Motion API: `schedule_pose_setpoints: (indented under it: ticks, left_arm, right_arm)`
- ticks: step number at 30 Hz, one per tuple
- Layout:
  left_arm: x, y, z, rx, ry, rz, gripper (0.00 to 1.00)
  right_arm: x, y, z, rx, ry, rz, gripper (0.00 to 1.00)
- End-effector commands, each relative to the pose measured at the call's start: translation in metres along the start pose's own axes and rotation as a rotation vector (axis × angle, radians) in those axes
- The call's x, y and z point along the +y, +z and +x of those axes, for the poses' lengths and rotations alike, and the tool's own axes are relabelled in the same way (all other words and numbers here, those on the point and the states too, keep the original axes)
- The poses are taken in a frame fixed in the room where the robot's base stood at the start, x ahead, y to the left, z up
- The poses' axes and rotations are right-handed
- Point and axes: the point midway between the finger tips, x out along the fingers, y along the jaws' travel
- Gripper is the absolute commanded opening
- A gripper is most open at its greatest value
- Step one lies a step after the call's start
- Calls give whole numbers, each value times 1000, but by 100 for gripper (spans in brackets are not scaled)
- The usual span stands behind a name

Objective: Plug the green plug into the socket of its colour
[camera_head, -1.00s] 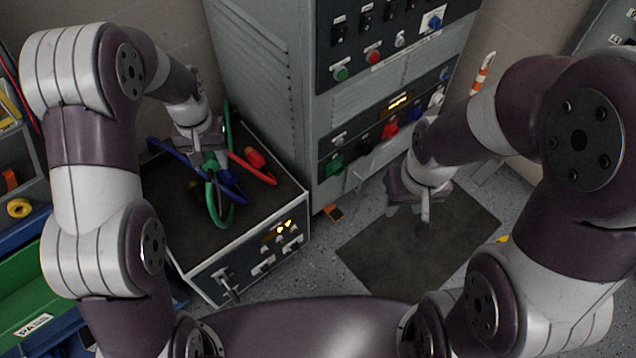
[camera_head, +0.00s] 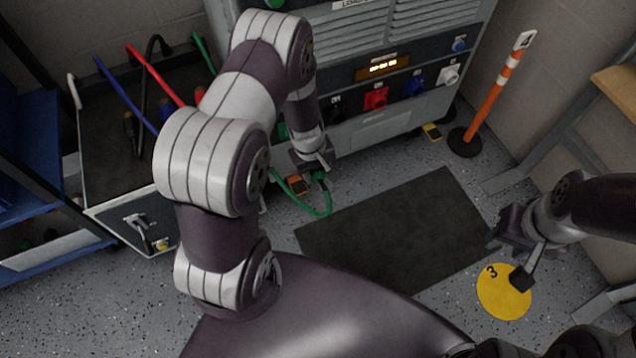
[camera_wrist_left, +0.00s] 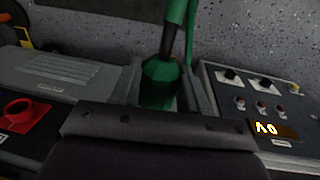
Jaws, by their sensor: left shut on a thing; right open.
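My left gripper (camera_head: 316,165) is shut on the green plug (camera_head: 318,176), in front of the cabinet and above the floor. The plug also shows between the fingers in the left wrist view (camera_wrist_left: 160,84). Its green cable (camera_head: 308,211) hangs in a loop below and runs left behind my arm. A green socket (camera_head: 283,131) shows at the left of the cabinet's socket row, mostly hidden by my left arm; the plug is apart from it. My right gripper (camera_head: 528,262) is open and empty above the floor at right.
The row also has a red socket (camera_head: 376,98), a blue socket (camera_head: 414,84) and a white socket (camera_head: 449,75). Red (camera_head: 153,75) and blue (camera_head: 122,92) cables lie on the cart at left. An orange post (camera_head: 490,100) stands right of the cabinet. A dark mat (camera_head: 395,235) lies clear.

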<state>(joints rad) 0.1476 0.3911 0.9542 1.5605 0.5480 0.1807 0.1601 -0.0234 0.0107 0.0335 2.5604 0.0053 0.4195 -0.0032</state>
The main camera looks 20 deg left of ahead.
Motion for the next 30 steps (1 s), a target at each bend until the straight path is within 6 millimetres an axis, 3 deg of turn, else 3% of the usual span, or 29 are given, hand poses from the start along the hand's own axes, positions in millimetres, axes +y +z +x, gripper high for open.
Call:
schedule_pose_setpoints:
  ticks: [14,30]
  left_arm:
    - [-4,0,0,1,4,-22,8]
    - [-5,-55,1,1,4,-21,8]
  right_arm:
    - [0,-1,-4,1,0,0,43]
    - [0,-3,-21,1,0,0,43]
